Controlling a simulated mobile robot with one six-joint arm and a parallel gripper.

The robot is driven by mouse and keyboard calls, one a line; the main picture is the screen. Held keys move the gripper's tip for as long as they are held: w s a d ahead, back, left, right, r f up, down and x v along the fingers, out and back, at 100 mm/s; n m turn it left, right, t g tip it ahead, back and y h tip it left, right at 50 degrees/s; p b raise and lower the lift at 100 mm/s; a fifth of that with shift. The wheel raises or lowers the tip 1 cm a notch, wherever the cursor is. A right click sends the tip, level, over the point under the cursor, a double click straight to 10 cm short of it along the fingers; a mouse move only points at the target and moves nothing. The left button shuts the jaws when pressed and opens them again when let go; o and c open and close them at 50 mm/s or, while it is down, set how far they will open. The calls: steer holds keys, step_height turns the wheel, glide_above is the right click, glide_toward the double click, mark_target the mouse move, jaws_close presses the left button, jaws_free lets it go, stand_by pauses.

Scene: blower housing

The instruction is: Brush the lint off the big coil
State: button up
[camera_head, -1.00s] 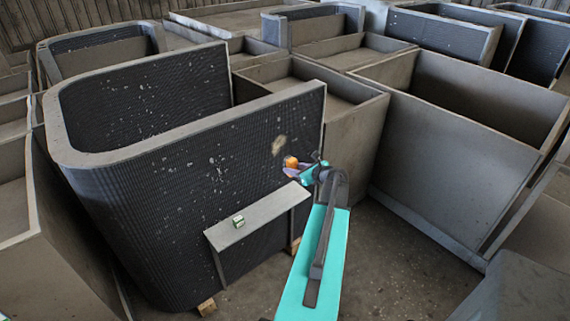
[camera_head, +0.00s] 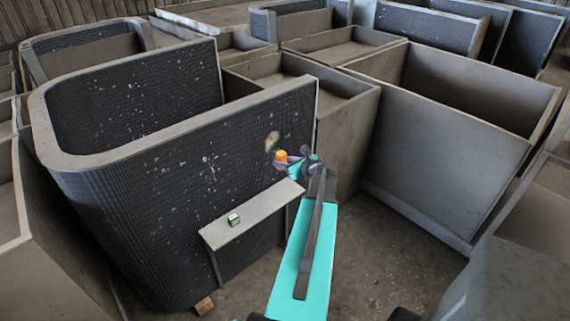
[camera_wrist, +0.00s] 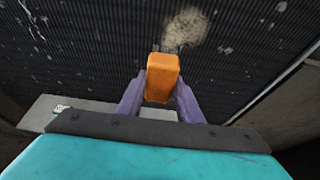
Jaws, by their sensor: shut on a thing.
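The big coil (camera_head: 165,185) is a dark, finely ribbed U-shaped panel with a pale top rim, at the left of the head view. White specks of lint dot its face. A larger tan lint patch (camera_head: 272,141) sits near its right end and shows at the top of the wrist view (camera_wrist: 186,27). My gripper (camera_head: 288,161) is shut on an orange block-shaped brush (camera_wrist: 162,76), held between purple fingers in the wrist view. The brush is just below the lint patch in the picture. Its bristles are mostly hidden, and I cannot tell whether they touch the coil.
A narrow grey shelf (camera_head: 255,212) stands against the coil's face, with a small green-and-white box (camera_head: 233,219) on it. A large grey open bin (camera_head: 440,155) stands to the right. Bare floor (camera_head: 375,265) shows between them.

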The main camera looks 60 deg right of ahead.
steer(key=shift+w+d, duration=0.25)
steer(key=shift+w, duration=0.5)
steer(key=shift+w+d, duration=0.25)
steer(key=shift+w, duration=0.55)
steer(key=shift+w+d, duration=0.25)
steer(key=shift+w, duration=0.5)
steer(key=shift+w+d+p, duration=0.3)
steer(key=shift+w+p, duration=0.05)
steer(key=shift+w, duration=0.55)
steer(key=shift+d, duration=0.1)
steer(key=shift+s+d, duration=0.35)
steer(key=shift+d, duration=0.55)
steer(key=shift+s+d, duration=0.35)
steer(key=shift+d, duration=0.55)
steer(key=shift+d, duration=0.1)
steer(key=shift+s+d+r+p, duration=0.15)
steer(key=shift+s+d, duration=0.1)
steer(key=shift+d, duration=0.7)
steer(key=shift+s+d+f+p, duration=0.15)
steer(key=shift+s+d, duration=0.1)
steer(key=shift+d, duration=0.65)
steer(key=shift+r, duration=0.15)
steer(key=shift+r, duration=0.15)
